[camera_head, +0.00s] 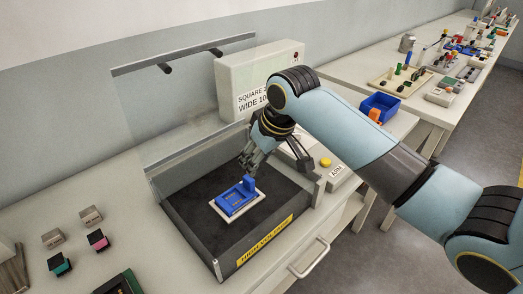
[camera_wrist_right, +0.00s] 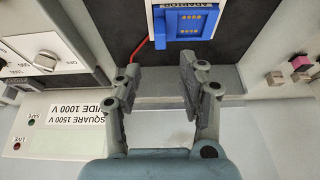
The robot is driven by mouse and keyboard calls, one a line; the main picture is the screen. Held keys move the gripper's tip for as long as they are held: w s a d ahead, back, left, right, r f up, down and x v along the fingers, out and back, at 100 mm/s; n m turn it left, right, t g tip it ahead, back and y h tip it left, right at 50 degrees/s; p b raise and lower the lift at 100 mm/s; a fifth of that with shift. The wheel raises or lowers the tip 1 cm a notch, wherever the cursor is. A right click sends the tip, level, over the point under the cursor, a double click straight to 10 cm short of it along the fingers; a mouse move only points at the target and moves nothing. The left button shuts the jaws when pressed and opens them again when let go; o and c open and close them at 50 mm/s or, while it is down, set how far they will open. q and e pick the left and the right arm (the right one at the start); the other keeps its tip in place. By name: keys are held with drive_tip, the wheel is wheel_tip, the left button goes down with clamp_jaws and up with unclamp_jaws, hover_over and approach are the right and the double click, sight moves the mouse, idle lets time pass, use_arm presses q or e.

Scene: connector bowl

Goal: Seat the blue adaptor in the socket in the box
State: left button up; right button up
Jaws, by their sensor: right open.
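A blue adaptor (camera_head: 234,197) with a raised block at one end sits on a white plate (camera_head: 222,212) inside the dark-floored box (camera_head: 190,225). The wrist view shows the blue piece (camera_wrist_right: 189,24) at the top, with rows of gold contacts and lettering. Whether it is fully seated in a socket I cannot tell. My right gripper (camera_head: 247,163) reaches into the box just behind the blue piece. In the wrist view its two fingers (camera_wrist_right: 160,82) are spread apart with nothing between them, short of the blue piece. My left gripper is not in view.
A clear shield (camera_head: 180,100) stands behind the box, beside a white labelled unit (camera_head: 235,85). A yellow button (camera_head: 325,162) is to the right. Small grey, pink and teal blocks (camera_head: 97,239) lie on the left. A blue bin (camera_head: 380,106) stands beyond my arm. A red cable (camera_wrist_right: 139,47) lies near the blue piece.

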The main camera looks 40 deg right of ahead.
drive_tip(key=shift+v, duration=1.7)
drive_tip(key=s+a+r+h, duration=0.1)
drive_tip(key=s+a, duration=0.1)
drive_tip(key=s, duration=0.8)
drive_tip(key=s+a+r, duration=0.1)
drive_tip(key=s+a, duration=0.1)
drive_tip(key=s, duration=0.9)
drive_tip(key=s+d+f+g+b, duration=0.15)
drive_tip(key=f+b, duration=0.45)
drive_tip(key=f, duration=1.3)
drive_tip(key=s+d+f+g+b, duration=0.15)
drive_tip(key=f+b, duration=0.35)
drive_tip(key=f, duration=1.5)
drive_tip(key=s+f+b, duration=0.8)
drive_tip(key=s+f, duration=1)
drive_tip(key=f, duration=0.4)
drive_tip(key=shift+d+g, duration=0.3)
drive_tip(key=shift+d, duration=0.1)
